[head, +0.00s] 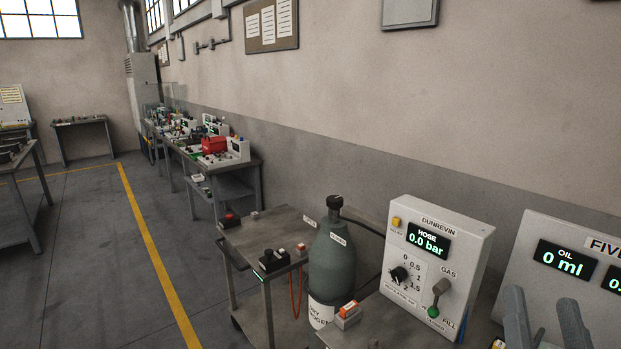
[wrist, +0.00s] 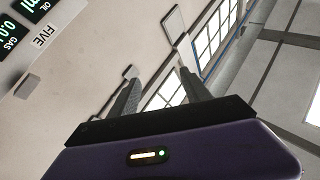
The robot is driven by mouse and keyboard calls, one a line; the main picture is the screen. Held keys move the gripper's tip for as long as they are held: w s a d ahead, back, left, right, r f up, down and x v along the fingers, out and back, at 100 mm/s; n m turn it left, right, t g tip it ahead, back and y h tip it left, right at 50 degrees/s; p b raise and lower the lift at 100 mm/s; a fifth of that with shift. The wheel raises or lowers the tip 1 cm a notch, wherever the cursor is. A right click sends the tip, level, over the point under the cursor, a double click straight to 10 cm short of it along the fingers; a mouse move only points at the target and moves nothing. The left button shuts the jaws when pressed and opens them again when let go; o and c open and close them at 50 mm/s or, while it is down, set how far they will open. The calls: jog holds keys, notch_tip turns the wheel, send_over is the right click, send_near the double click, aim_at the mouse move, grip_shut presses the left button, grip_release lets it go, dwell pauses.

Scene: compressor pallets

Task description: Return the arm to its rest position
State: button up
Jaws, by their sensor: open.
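My gripper (head: 545,310) shows at the bottom right of the head view, its two grey fingers pointing up and apart, with nothing between them. In the wrist view my gripper (wrist: 160,88) is also open and empty, its fingers spread against the wall and windows. The fingers stand in front of a white panel (head: 520,262) reading OIL 0 ml. The rest of my arm is out of the head view.
A white DUNREVIN box (head: 465,236) reads HOSE 0.0 bar, left of my gripper. A dark green gas cylinder (head: 331,262) stands beside it, near a metal cart (head: 262,235). Cluttered benches (head: 180,148) line the wall. The floor (head: 90,255) at left is open.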

jog(key=s+a+f+n+g+y, duration=0.3)
jog(key=s+f+g, duration=0.1)
jog(key=s+f, duration=0.8)
jog(key=s+a+f+n+g+y, duration=0.3)
jog(key=s+a+f+g, duration=0.1)
jog(key=s+f, duration=0.8)
jog(key=s, duration=0.3)
jog(key=shift+s+a+f+y, duration=0.15)
jog(key=shift+s+f+y, duration=0.05)
jog(key=shift+y, duration=0.1)
jog(key=shift+o, duration=0.4)
